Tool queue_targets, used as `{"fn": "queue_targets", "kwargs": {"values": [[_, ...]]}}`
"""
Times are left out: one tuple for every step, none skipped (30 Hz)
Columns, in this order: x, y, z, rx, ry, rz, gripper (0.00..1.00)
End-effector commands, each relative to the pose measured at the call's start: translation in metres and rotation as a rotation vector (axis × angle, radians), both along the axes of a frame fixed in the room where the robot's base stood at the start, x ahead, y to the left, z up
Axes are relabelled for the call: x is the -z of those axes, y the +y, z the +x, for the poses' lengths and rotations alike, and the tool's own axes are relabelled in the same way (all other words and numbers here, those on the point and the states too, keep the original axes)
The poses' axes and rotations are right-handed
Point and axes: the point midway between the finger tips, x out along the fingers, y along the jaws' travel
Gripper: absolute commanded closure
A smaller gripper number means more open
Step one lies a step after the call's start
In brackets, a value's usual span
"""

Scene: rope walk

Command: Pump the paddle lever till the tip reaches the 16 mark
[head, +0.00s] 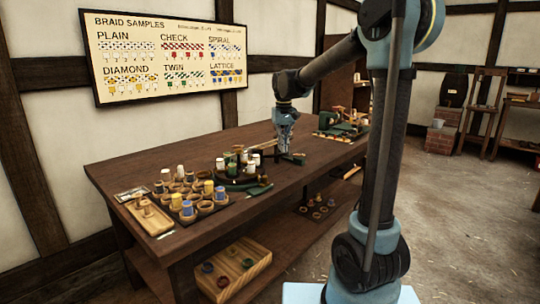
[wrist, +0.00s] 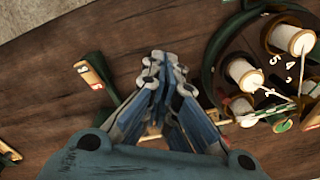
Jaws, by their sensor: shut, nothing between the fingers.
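My gripper (head: 284,148) is over the middle of the workbench, to the right of a round dark green braiding stand (head: 236,182). In the wrist view my gripper (wrist: 163,62) is shut and empty, its fingertips together. No 16 mark or tip can be made out.
A rack of cups and spools (head: 190,195) and a wooden tray (head: 150,220) stand at the bench's left end. More green equipment (head: 342,128) is at the far right end. A crate (head: 233,268) sits on the lower shelf. Bare wood lies in front of my gripper.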

Motion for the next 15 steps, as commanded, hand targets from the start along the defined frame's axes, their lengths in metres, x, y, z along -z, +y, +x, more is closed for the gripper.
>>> {"fn": "queue_targets", "kwargs": {"values": [[0.002, 0.0, 0.0, 0.0, 0.0, 0.0, 1.0], [0.002, 0.0, 0.0, 0.0, 0.0, 0.0, 1.0], [0.004, 0.0, 0.0, 0.0, 0.0, 0.0, 1.0], [0.004, 0.0, 0.0, 0.0, 0.0, 0.0, 1.0], [0.005, 0.0, 0.0, 0.0, 0.0, 0.0, 1.0], [0.006, 0.0, 0.0, 0.0, 0.0, 0.0, 1.0], [0.007, 0.0, 0.0, 0.0, 0.0, 0.0, 1.0], [0.008, 0.0, 0.0, 0.0, 0.0, 0.0, 1.0], [0.009, 0.0, 0.0, 0.0, 0.0, 0.0, 1.0], [0.01, 0.0, 0.0, 0.0, 0.0, 0.0, 1.0], [0.011, -0.001, 0.0, 0.0, 0.0, 0.0, 1.0], [0.012, -0.001, -0.001, 0.0, 0.0, 0.0, 1.0], [0.013, -0.001, -0.001, 0.0, 0.0, 0.0, 1.0], [0.014, -0.001, -0.001, 0.0, 0.0, 0.0, 1.0], [0.015, -0.001, -0.001, 0.0, 0.0, 0.0, 1.0]]}}
